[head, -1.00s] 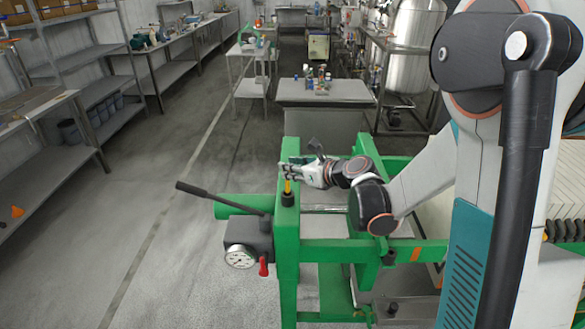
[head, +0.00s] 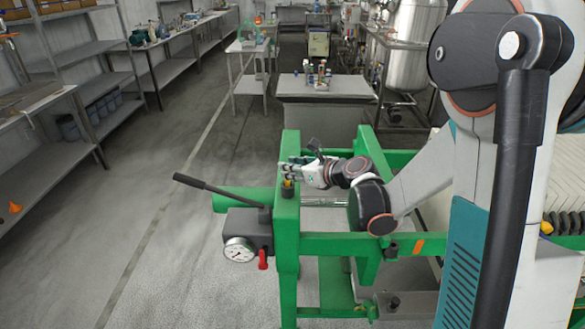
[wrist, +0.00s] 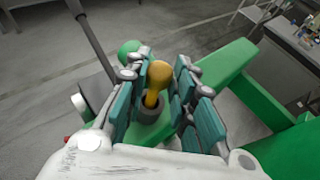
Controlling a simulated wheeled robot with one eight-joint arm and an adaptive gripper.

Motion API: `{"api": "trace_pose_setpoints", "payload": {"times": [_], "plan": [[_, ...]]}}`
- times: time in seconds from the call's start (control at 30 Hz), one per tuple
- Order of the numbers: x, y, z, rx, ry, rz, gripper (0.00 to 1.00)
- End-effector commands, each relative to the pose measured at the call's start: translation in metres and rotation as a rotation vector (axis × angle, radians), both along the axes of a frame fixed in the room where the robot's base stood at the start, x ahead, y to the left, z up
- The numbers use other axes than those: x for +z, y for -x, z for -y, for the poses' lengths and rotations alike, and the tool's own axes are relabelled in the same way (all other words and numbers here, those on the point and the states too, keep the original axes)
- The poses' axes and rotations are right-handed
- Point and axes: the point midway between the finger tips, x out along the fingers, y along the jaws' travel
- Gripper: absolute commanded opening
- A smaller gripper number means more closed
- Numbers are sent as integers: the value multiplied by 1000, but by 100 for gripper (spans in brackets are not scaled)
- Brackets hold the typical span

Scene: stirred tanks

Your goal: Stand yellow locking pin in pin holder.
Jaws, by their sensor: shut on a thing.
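The yellow locking pin (wrist: 158,82) stands roughly upright between the fingers of my gripper (wrist: 162,92) in the wrist view, rounded knob up. Its lower end goes into the opening of the dark grey pin holder (wrist: 152,110); how deep is hidden. In the head view, my gripper (head: 290,170) is low over the pin holder (head: 287,191), shut on the pin. Only a little of the yellow pin (head: 287,183) shows between fingers and holder.
The holder sits on a green frame (head: 289,230). A black lever (head: 205,186) and a round gauge (head: 239,250) with a red handle (head: 263,260) are left of it. A table with bottles (head: 325,88) stands behind.

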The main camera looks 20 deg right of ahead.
Motion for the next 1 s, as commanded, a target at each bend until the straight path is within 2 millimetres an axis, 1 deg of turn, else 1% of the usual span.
{"api": "trace_pose_setpoints", "payload": {"times": [0.33,0.37,0.4,0.47,0.83,0.93,1.0], "plan": [[-2,0,0,0,0,0,0],[-2,0,0,0,0,0,26],[-2,0,0,0,0,0,35],[-2,0,0,0,0,0,47],[-1,1,1,-1,0,0,47],[2,7,5,-2,0,0,47],[6,15,9,-2,0,0,47]]}}
